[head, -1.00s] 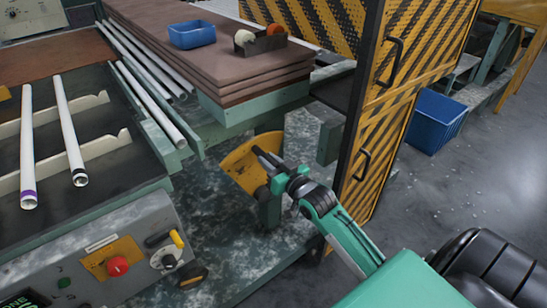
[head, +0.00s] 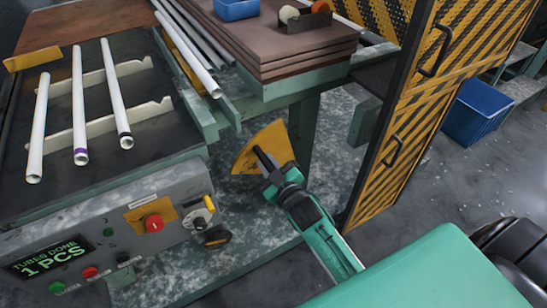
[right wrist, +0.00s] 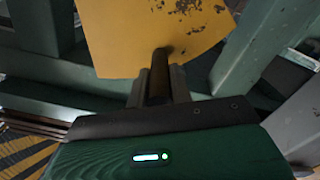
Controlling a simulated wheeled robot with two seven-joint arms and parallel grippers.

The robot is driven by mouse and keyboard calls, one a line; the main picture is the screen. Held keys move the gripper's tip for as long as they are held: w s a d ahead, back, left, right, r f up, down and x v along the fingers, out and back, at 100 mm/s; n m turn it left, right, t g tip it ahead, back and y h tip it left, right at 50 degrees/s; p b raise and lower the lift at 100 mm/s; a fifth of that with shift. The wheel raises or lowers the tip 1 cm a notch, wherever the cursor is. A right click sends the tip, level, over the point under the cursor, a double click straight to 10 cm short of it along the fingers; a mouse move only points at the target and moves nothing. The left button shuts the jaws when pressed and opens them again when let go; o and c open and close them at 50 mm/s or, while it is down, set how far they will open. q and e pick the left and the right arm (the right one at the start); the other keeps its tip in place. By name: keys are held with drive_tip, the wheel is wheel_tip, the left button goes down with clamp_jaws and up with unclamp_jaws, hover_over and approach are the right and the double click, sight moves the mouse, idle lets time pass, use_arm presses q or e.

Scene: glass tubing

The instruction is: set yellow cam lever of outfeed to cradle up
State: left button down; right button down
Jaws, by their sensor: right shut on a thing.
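The yellow cam lever (head: 277,138) is a fan-shaped plate low beside the outfeed, under the corner of the brown stack. It also shows as a worn yellow plate at the top of the right wrist view (right wrist: 130,40). My right gripper (head: 263,158) reaches to it from below. In the right wrist view it (right wrist: 158,82) is shut on a dark round handle (right wrist: 158,68) that stands in front of the plate. The fingers and handle hide part of the plate in the head view. My left gripper is not in view.
A control panel (head: 75,240) stands at the lower left, its display reading "TUBES DONE 1 PCS". White tubes (head: 79,110) lie on a rack above it. The yellow-black striped guard (head: 400,130) stands close right of my arm. A blue bin (head: 475,118) is on the floor beyond.

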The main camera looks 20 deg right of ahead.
drive_tip(key=shift+a+f, duration=0.1)
drive_tip(key=shift+a, duration=0.1)
drive_tip(key=c, duration=1.3)
unclamp_jaws()
drive_tip(key=shift+o, duration=0.2)
drive_tip(key=shift+s, duration=0.1)
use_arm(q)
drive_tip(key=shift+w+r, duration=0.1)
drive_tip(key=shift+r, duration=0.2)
use_arm(e)
drive_tip(key=s+d, duration=0.1)
drive_tip(key=s, duration=1.2)
drive_tip(key=shift+s, duration=0.3)
drive_tip(key=shift+d, duration=0.1)
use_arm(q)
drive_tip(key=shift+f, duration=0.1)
